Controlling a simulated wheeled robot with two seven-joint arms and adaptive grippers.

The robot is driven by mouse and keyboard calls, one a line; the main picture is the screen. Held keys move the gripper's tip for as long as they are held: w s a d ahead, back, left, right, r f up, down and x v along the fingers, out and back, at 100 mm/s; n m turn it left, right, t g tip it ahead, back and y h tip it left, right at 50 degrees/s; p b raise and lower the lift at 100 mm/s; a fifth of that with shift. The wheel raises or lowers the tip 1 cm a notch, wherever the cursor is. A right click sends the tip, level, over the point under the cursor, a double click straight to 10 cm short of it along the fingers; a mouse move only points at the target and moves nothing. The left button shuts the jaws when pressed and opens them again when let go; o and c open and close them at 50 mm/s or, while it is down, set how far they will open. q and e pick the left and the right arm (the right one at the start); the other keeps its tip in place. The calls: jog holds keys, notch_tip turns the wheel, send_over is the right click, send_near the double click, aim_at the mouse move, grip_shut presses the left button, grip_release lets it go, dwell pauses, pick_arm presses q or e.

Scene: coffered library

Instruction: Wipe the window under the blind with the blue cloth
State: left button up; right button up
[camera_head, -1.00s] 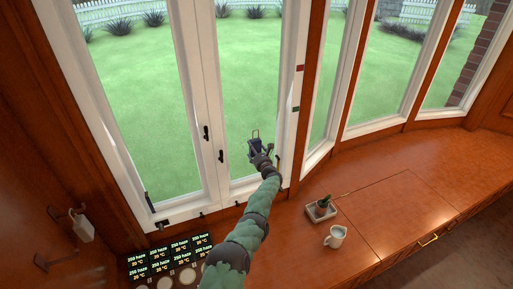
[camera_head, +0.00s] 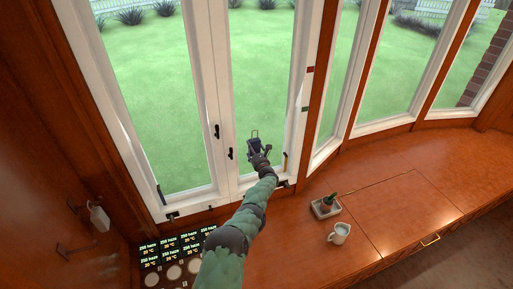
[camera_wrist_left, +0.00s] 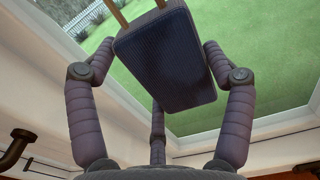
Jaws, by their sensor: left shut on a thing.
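The blue cloth (camera_head: 254,144) shows as a thick dark blue pad with a thin loop at its top. My left gripper (camera_head: 259,156) is shut on it, in front of the lower right pane of the white double window (camera_head: 264,75). In the left wrist view, the fingers of my left gripper (camera_wrist_left: 158,85) stand around the blue cloth (camera_wrist_left: 175,62), with green lawn seen through the glass behind. I cannot tell whether it touches the glass. No blind is in view. My right gripper is not in view.
Black handles (camera_head: 217,131) stick out from the window's middle post. A panel with lit displays (camera_head: 172,250) is at the lower left.

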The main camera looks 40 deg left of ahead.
aim_at(259, 145)
pick_arm(q)
jog(key=shift+s+a+r+p, duration=0.1)
jog(key=shift+s+a+p, duration=0.25)
jog(key=shift+s, duration=0.25)
jog(key=shift+s+a+f+p, duration=0.1)
jog(key=shift+s+a+p, duration=0.15)
jog(key=shift+s+p, duration=0.25)
jog(key=shift+s+a+r+p, duration=0.1)
jog(key=shift+s+a+p, duration=0.2)
jog(key=shift+s, duration=0.35)
jog(key=shift+r+p, duration=0.4)
jog(key=shift+r, duration=0.35)
jog(key=w+b, duration=0.1)
jog(key=b, duration=0.1)
jog(key=w+d+b, duration=0.1)
jog(key=w+b, duration=0.1)
jog(key=b, duration=0.1)
jog(key=shift+d, duration=0.2)
jog(key=shift+w+d+r, duration=0.1)
jog(key=shift+w, duration=0.1)
